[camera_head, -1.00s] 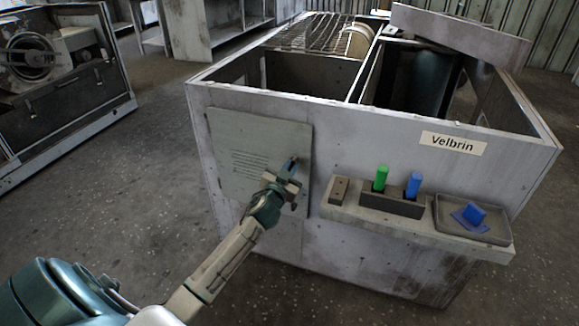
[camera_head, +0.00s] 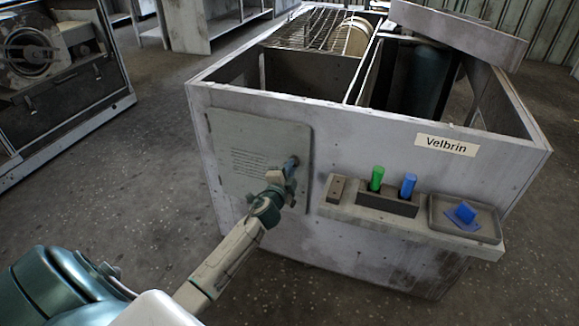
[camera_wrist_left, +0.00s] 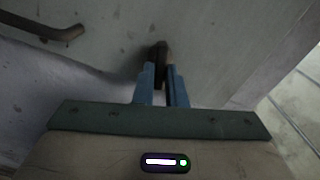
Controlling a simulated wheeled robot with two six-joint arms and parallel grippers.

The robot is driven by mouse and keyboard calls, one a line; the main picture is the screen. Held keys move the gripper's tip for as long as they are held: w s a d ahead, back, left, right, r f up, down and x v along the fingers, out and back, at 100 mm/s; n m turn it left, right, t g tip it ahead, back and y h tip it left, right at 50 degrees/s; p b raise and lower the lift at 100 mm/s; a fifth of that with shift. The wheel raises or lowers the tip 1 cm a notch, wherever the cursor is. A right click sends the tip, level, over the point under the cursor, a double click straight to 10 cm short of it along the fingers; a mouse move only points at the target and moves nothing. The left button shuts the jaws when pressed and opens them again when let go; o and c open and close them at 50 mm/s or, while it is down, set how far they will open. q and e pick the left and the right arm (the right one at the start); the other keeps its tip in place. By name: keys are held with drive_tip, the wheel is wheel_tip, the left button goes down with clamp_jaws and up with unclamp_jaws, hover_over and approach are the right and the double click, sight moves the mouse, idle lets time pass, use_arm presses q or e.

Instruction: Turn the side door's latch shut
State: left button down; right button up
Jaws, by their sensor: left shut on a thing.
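The side door (camera_head: 243,165) is a pale panel with lines of print, lying flat against the front of the grey blower housing (camera_head: 355,150). My left gripper (camera_head: 290,168) is at the door's right edge, shut on the latch. In the left wrist view the two blue fingers (camera_wrist_left: 161,88) close around the dark latch (camera_wrist_left: 160,60), which stands out from the pale surface. In the head view the gripper hides most of the latch, so its exact angle cannot be told. My right gripper is not in view.
A ledge (camera_head: 400,228) right of the door carries a block with a green handle (camera_head: 376,178) and a blue handle (camera_head: 409,185), and a tray (camera_head: 485,226) with a blue piece (camera_head: 465,212). A bent handle (camera_wrist_left: 45,28) shows in the left wrist view.

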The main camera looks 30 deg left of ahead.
use_arm(q)
drive_tip(key=shift+f+m+p, duration=0.1)
drive_tip(key=shift+m+p, duration=0.35)
drive_tip(key=shift+m, duration=1.25)
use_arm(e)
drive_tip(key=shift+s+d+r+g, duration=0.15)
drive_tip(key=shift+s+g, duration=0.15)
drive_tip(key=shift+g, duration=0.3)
use_arm(q)
drive_tip(key=c, duration=1.5)
unclamp_jaws()
drive_tip(key=v, duration=1.1)
drive_tip(key=shift+d, duration=0.1)
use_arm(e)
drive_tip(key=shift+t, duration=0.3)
